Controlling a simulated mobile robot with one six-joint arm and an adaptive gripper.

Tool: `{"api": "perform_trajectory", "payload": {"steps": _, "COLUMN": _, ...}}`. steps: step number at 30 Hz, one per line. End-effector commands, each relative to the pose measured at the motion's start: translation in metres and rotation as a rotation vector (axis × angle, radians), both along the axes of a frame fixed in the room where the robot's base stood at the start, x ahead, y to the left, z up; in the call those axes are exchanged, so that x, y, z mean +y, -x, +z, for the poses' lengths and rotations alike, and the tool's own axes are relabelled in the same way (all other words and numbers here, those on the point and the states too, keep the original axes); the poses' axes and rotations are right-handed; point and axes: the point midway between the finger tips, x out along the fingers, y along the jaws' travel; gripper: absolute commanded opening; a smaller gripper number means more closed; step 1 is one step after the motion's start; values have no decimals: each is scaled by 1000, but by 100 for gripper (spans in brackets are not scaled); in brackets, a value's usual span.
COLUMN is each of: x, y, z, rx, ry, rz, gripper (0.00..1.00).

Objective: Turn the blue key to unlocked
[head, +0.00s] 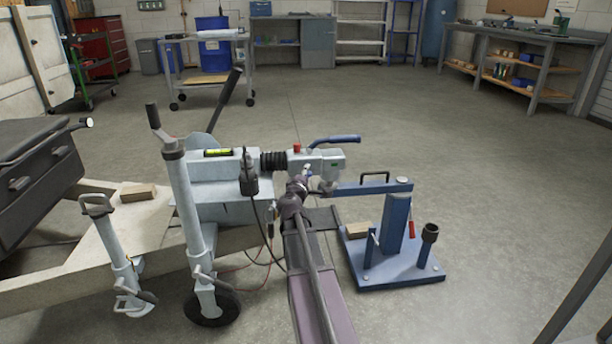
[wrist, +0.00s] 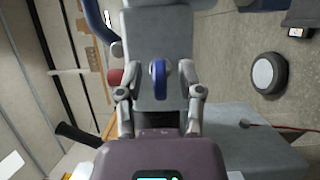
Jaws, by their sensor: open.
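The blue key (wrist: 159,82) shows in the middle of the wrist view, on the grey face of the coupling head (wrist: 159,30). Its long side runs up and down in that view. My gripper (wrist: 158,70) is open, with one finger on each side of the key and a gap to it on both sides. In the head view my gripper (head: 300,186) is at the near side of the trailer coupling (head: 330,161). The key is too small or too covered there to tell.
A blue handle lever (head: 335,140) and a red knob (head: 297,148) sit on top of the coupling. A blue stand (head: 395,272) is close at the right. The jockey wheel post (head: 185,205) and a hanging cable are at the left. The floor behind is clear.

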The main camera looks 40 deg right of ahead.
Motion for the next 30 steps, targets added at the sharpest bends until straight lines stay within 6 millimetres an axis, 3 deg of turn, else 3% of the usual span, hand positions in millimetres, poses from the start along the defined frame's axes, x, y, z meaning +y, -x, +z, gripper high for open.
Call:
{"api": "perform_trajectory", "payload": {"steps": 3, "x": 0, "y": 0, "z": 0, "rx": 0, "ry": 0, "rz": 0, "gripper": 48}}
{"api": "perform_trajectory", "payload": {"steps": 4, "x": 0, "y": 0, "z": 0, "rx": 0, "ry": 0, "rz": 0, "gripper": 42}}
{"api": "perform_trajectory", "payload": {"steps": 8, "x": 0, "y": 0, "z": 0, "rx": 0, "ry": 0, "rz": 0, "gripper": 4}}
{"api": "perform_trajectory", "payload": {"steps": 9, "x": 0, "y": 0, "z": 0, "rx": 0, "ry": 0, "rz": 0, "gripper": 0}}
{"api": "perform_trajectory", "payload": {"steps": 14, "x": 7, "y": 2, "z": 0, "rx": 0, "ry": 0, "rz": 0, "gripper": 0}}
{"api": "perform_trajectory", "payload": {"steps": 30, "x": 0, "y": -1, "z": 2, "rx": -65, "ry": -106, "rz": 1, "gripper": 0}}
